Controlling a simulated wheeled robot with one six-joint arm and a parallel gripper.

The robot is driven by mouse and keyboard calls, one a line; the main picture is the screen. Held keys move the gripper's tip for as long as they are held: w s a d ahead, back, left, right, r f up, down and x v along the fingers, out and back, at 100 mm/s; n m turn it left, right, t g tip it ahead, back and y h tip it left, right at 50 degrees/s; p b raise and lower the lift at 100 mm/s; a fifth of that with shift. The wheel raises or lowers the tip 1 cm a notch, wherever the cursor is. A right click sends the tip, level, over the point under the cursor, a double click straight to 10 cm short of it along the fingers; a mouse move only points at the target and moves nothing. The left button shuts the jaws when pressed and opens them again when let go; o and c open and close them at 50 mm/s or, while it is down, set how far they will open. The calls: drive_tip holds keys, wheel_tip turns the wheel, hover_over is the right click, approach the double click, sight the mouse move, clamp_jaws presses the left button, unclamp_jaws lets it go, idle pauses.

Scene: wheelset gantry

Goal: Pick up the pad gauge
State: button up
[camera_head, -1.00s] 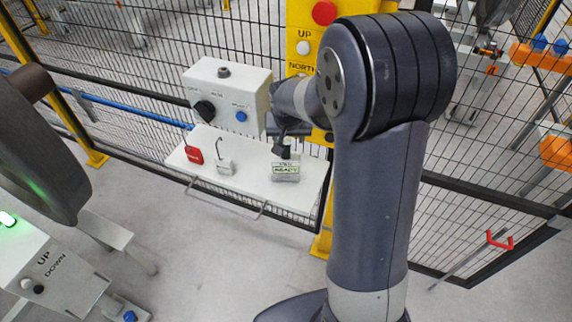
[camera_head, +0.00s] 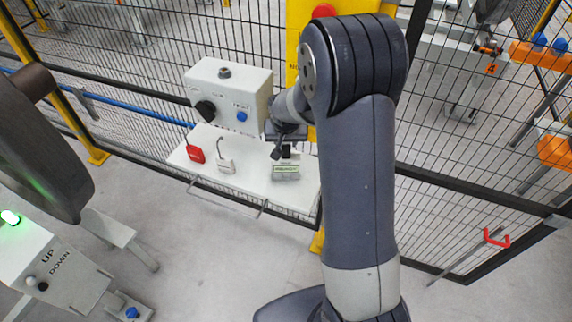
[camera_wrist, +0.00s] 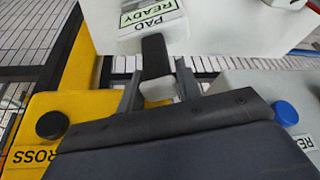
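A small light block with a green-edged label, "PAD READY" in the wrist view (camera_wrist: 150,14), sits on the white shelf (camera_head: 240,184). I take it and the black upright piece (camera_wrist: 155,56) by it to be the pad gauge and its stand; I cannot tell where one ends. The labelled block also shows in the head view (camera_head: 285,172). My gripper (camera_wrist: 160,88) is open, with one grey finger on each side of the black piece. Small gaps show beside it, and a pale end lies between the fingers. In the head view my wrist partly hides this spot.
A red padlock-like tag (camera_head: 196,155) and a white piece with a hooked shackle (camera_head: 225,165) lie left on the shelf. A grey control box (camera_head: 229,95) with a black knob and blue button stands behind them. A yellow post (camera_head: 300,50) and mesh fence are close behind.

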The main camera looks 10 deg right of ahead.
clamp_jaws()
drive_tip(key=shift+r, duration=0.1)
idle(0.6)
